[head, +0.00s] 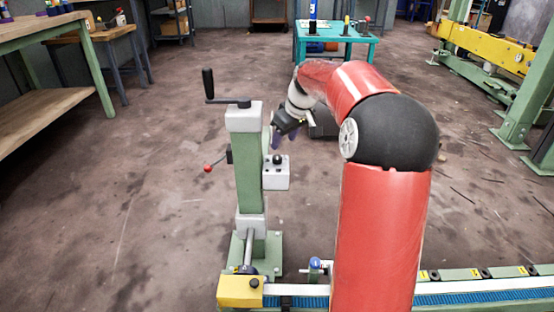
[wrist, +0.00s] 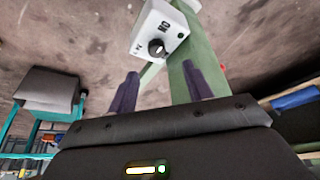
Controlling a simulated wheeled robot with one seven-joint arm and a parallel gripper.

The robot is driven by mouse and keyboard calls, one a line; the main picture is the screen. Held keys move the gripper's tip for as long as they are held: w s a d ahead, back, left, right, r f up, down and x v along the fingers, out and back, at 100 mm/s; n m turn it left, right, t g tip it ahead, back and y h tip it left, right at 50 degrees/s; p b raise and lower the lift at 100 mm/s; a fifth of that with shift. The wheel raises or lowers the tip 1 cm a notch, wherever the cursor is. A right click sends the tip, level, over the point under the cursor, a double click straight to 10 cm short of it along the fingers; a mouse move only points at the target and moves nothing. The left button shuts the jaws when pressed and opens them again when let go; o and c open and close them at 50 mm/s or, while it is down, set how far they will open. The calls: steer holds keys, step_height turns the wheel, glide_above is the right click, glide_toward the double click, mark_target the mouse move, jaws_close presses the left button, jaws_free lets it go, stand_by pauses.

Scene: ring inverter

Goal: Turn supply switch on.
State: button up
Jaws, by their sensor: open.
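The supply switch is a white box (head: 276,178) on the right side of a green post (head: 249,165), with a black knob (head: 277,159). In the wrist view the box (wrist: 146,28) is near the top, with its knob (wrist: 156,47) and letters that appear upside down. Its full setting is too small to read surely. My gripper (head: 276,140) is above the box in the head view, its purple fingers pointing down. In the wrist view my gripper (wrist: 160,82) is open and empty; the knob lies beyond and between the two fingertips, apart from them.
The post carries a black crank (head: 225,88) on top and a red-balled lever (head: 208,168) at left. A yellow block (head: 241,290) and a blue-striped rail (head: 460,298) lie at its foot. A teal table (head: 335,36) stands behind; a workbench (head: 45,100) is at left. Floor between is open.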

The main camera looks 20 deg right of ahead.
mark_target(277, 157)
steer(key=x, duration=0.2)
steer(key=b+x, duration=0.1)
steer(key=x, duration=0.5)
steer(key=shift+w+d+f, duration=0.15)
steer(key=shift+d, duration=0.1)
steer(key=c, duration=1)
